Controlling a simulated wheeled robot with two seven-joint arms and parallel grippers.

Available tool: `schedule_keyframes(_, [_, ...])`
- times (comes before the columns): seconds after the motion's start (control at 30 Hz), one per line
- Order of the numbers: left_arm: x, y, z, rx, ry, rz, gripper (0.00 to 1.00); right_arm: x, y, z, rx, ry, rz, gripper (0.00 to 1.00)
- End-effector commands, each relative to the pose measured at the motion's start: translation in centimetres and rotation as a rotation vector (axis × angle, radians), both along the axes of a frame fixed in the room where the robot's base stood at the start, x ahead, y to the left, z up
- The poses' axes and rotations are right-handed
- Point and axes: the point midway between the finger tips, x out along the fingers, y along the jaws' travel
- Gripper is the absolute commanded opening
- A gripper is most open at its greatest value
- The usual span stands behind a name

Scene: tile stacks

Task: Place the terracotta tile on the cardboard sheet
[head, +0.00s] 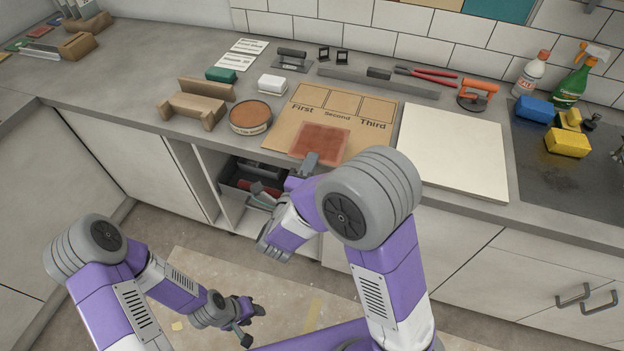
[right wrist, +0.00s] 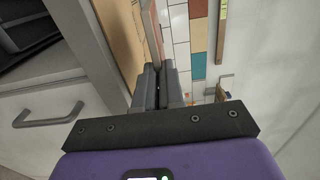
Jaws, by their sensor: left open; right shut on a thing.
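The terracotta tile (head: 320,140) is a flat reddish square at the near edge of the cardboard sheet (head: 283,128) in the head view. The sheet lies on the counter, with three outlined boxes along its back marked First, Second and Third. My right gripper (head: 309,162) is shut on the tile's near edge. In the right wrist view the fingers (right wrist: 158,86) pinch the tile (right wrist: 153,35), seen nearly edge-on. I cannot tell whether the tile touches the sheet. My left gripper (head: 250,325) is open and empty, low in front of the cabinets.
A cream board (head: 453,150) lies right of the sheet. A round tin (head: 250,117) and wooden cradle (head: 197,106) stand left. A grey bar (head: 345,77), red-handled pliers (head: 430,75) and an orange-handled tool (head: 477,94) lie behind.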

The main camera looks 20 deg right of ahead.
Motion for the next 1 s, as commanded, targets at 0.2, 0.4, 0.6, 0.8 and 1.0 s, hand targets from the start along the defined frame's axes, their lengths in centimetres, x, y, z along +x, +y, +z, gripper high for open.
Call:
schedule_keyframes(0.2, [0.0, 0.0, -1.5, 0.0, 0.0, 0.0, 0.43, 0.0, 0.0, -2.7, -0.001, -0.003, 0.001, 0.0])
schedule_keyframes(0.4, [0.0, 0.0, -2.9, 0.0, 0.0, 0.0, 0.43, 0.0, 0.0, -5.5, 0.0, -0.002, 0.0, 0.0])
schedule_keyframes(0.6, [0.0, 0.0, -2.7, 0.0, 0.0, 0.0, 0.43, 0.0, 0.0, -5.4, 0.0, -0.005, 0.0, 0.0])
schedule_keyframes(0.8, [0.0, 0.0, -2.8, 0.0, 0.0, 0.0, 0.43, 0.0, 0.0, -5.8, 0.0, -0.001, 0.001, 0.1])
schedule_keyframes(1.0, [0.0, 0.0, -2.8, 0.0, 0.0, 0.0, 0.43, 0.0, 0.0, -5.8, 0.001, -0.002, 0.001, 0.34])
